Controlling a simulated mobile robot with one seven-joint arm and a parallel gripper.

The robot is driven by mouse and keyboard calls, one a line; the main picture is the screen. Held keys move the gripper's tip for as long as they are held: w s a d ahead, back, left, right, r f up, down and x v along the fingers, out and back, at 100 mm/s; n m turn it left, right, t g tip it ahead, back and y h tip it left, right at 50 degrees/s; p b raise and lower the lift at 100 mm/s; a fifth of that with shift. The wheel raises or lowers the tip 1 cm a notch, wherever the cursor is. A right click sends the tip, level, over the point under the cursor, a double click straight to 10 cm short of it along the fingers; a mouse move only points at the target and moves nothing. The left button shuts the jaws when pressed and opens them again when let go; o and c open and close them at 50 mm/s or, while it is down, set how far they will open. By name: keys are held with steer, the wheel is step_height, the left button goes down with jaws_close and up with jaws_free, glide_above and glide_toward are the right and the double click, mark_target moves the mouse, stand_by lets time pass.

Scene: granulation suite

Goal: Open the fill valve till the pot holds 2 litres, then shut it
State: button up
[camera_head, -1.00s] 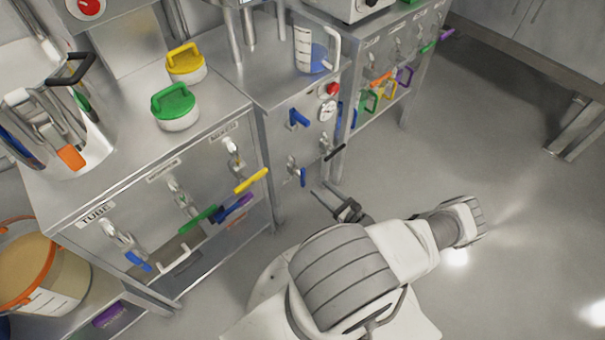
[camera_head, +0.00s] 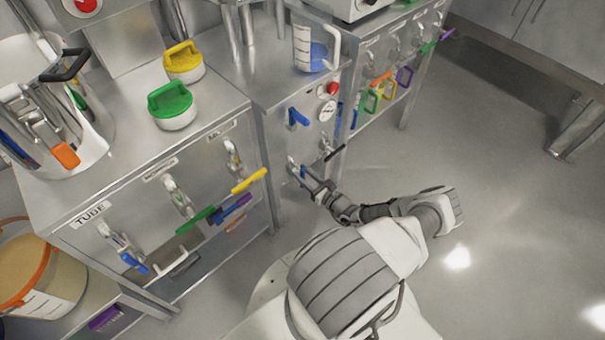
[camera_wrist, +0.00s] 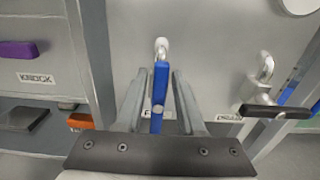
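The clear pot (camera_head: 304,44) with dark scale marks and a white handle stands on the middle bench, with blue liquid in its lower part; its litre figures are too small to read. A blue valve handle (camera_wrist: 160,92) hangs down in the wrist view, its label partly covered but beginning with F. My gripper (camera_wrist: 157,80) is open, with one finger on each side of this handle and gaps visible on both sides. In the head view my gripper (camera_head: 312,183) is at the lower front panel, partly hiding the handle.
A black-handled valve (camera_wrist: 270,110) with a partly hidden label is just right of my gripper. Yellow (camera_head: 249,181) and purple handles jut out at left.

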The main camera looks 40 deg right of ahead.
jaws_close()
steer(key=d+f+m+b, duration=0.1)
steer(key=m+b, duration=0.2)
steer(key=m, duration=0.3)
steer(key=f+m+b, duration=0.1)
steer(key=m+b, duration=0.1)
steer(key=m, duration=0.4)
steer(key=d+f+m+b, duration=0.1)
steer(key=m+b, duration=0.2)
steer(key=m, duration=0.2)
steer(key=shift+d+m+b, duration=0.35)
steer(key=shift+m, duration=0.05)
stand_by(0.6)
steer(key=shift+o, duration=1.4)
jaws_free()
steer(key=shift+w, duration=0.1)
steer(key=shift+r, duration=0.1)
